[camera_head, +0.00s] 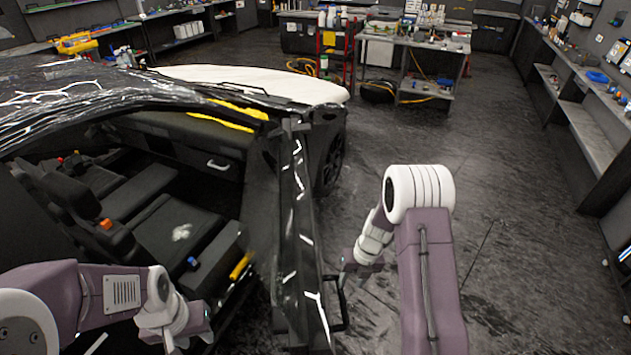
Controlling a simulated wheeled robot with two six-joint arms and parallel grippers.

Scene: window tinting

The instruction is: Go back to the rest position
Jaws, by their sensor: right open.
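A dark car with its door open fills the left and middle of the head view. The car door (297,225) is seen nearly edge-on, with bright reflections along it. My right gripper (350,268) is open and close to the right side of the door; I cannot tell whether it touches. A black handle-like bar (340,305) sticks out from the door just below it. My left gripper (195,338) is low at the left, in front of the car's seat opening. Its fingers are dark and hard to make out, so its opening is unclear.
Dark car seats (165,225) show inside the car. A white hood (255,82) lies beyond. A workbench (415,42) stands at the back, and shelves (585,120) line the right wall. The floor (500,190) right of my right arm is clear.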

